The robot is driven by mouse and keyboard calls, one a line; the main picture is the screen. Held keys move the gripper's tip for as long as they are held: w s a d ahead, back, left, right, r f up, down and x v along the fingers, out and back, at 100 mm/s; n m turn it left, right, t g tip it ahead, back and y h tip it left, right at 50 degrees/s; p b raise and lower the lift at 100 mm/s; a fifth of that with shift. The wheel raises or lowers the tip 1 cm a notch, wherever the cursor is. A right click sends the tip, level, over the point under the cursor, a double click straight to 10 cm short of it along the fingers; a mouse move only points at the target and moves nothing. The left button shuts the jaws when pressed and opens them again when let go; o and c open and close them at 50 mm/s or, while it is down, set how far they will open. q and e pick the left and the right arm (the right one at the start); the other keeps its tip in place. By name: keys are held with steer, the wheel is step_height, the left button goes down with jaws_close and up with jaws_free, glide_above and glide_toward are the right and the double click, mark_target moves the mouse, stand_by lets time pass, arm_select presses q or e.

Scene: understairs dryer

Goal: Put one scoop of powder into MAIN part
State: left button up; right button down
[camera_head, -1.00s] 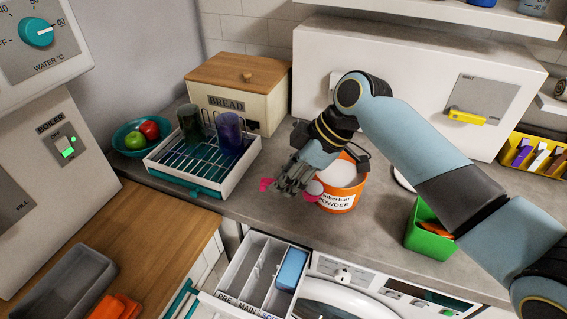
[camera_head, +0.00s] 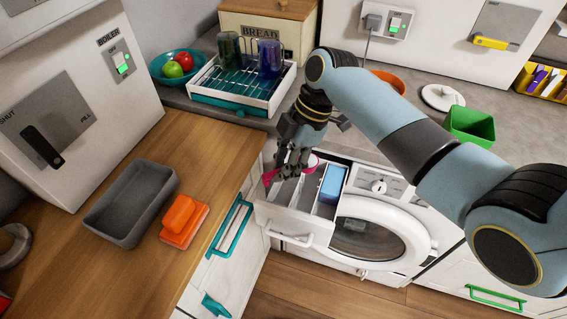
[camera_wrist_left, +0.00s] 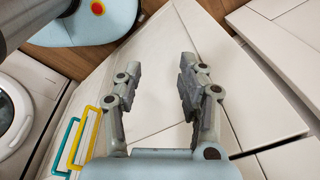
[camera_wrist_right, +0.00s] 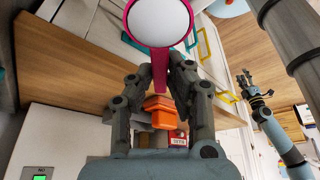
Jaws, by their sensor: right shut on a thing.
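My right gripper (camera_head: 292,160) is shut on the handle of a pink scoop (camera_head: 268,177). The scoop's round bowl, filled white inside its pink rim, shows in the right wrist view (camera_wrist_right: 160,20). In the head view the scoop is over the back part of the open washer drawer (camera_head: 281,216); its height above it is hard to judge. A blue insert (camera_head: 332,184) sits in the drawer's right compartment. The orange powder tub (camera_head: 388,78) is partly hidden behind my right arm. My left gripper (camera_wrist_left: 158,85) is open and empty in the left wrist view.
A grey tray (camera_head: 130,205) and an orange sponge-like block (camera_head: 180,217) lie on the wooden counter. A dish rack (camera_head: 240,85) and a green bin (camera_head: 470,125) stand on the grey worktop. A white lid (camera_head: 443,97) lies there too.

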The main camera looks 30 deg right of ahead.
steer(key=shift+f+b, duration=0.6)
steer(key=shift+f, duration=0.2)
steer(key=shift+s+f+b, duration=0.2)
steer(key=shift+f+b, duration=0.1)
steer(key=shift+b, duration=0.05)
steer(key=shift+s+t+b, duration=0.15)
steer(key=shift+t+b, duration=0.45)
steer(key=shift+t, duration=0.5)
arm_select(q)
steer(key=s+f+b, duration=0.3)
steer(key=f+b, duration=2.2)
steer(key=f, duration=0.3)
steer(key=shift+a+f+g, duration=0.3)
arm_select(e)
steer(key=shift+s+f+n+t, duration=0.25)
steer(key=shift+n+t, duration=0.3)
steer(key=shift+t, duration=1.45)
steer(key=shift+s+f+n+t, duration=0.25)
steer(key=shift+n+t, duration=0.35)
steer(key=shift+t, duration=1.4)
steer(key=shift+s+f+n+t, duration=0.1)
steer(key=shift+s+n+t, duration=0.35)
steer(key=shift+t, duration=1.55)
arm_select(q)
steer(key=shift+s, duration=0.15)
arm_select(e)
steer(key=shift+w, duration=0.15)
steer(key=shift+g, duration=0.3)
